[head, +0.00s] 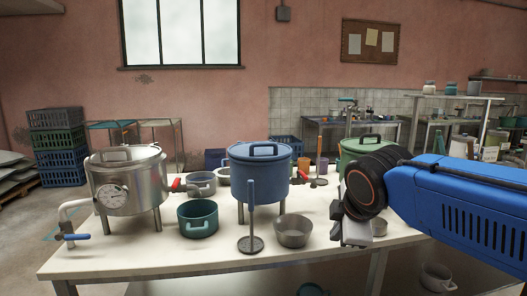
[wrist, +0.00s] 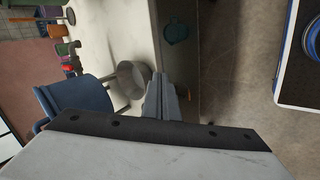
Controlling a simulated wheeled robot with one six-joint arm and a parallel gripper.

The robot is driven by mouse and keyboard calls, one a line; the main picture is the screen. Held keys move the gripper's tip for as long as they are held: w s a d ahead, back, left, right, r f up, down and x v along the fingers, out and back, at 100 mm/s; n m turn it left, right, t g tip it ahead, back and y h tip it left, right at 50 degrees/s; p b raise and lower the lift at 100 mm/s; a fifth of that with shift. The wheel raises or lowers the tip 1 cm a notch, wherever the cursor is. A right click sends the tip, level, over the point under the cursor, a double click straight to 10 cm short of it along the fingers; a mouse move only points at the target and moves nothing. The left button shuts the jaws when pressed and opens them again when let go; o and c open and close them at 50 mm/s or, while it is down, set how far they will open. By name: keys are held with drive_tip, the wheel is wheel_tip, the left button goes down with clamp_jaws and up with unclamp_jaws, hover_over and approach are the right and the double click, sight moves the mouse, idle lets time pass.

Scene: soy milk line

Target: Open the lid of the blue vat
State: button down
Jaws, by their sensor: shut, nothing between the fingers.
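The blue vat (head: 262,182) stands on legs near the middle of the white table. Its blue lid (head: 259,152) lies flat on top, closed, with an arched handle. The vat also shows at the left of the wrist view (wrist: 82,97), partly hidden by my gripper's mount. My gripper (head: 352,240) is to the right of the vat, lower than its lid and apart from it. In the wrist view my fingers (wrist: 161,78) are together and empty.
A grey bowl (head: 294,231) sits between the vat and my gripper. A long-handled tool (head: 251,205) stands upright before the vat. A teal pot (head: 198,219) and a steel vat (head: 125,181) are to the left; a green vat (head: 362,150) stands behind my arm.

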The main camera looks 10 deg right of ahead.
drive_tip(key=w+a+r+n+t, duration=0.3)
drive_tip(key=w+a+r+n, duration=0.3)
drive_tip(key=w+r+n, duration=0.55)
drive_tip(key=n+t+y, duration=0.1)
drive_tip(key=n+t, duration=0.1)
drive_tip(key=n, duration=0.8)
approach(264, 161)
wheel_tip(264, 161, up, 4)
drive_tip(key=x, duration=1)
drive_tip(key=shift+d+f, duration=0.1)
drive_tip(key=shift+f, duration=0.05)
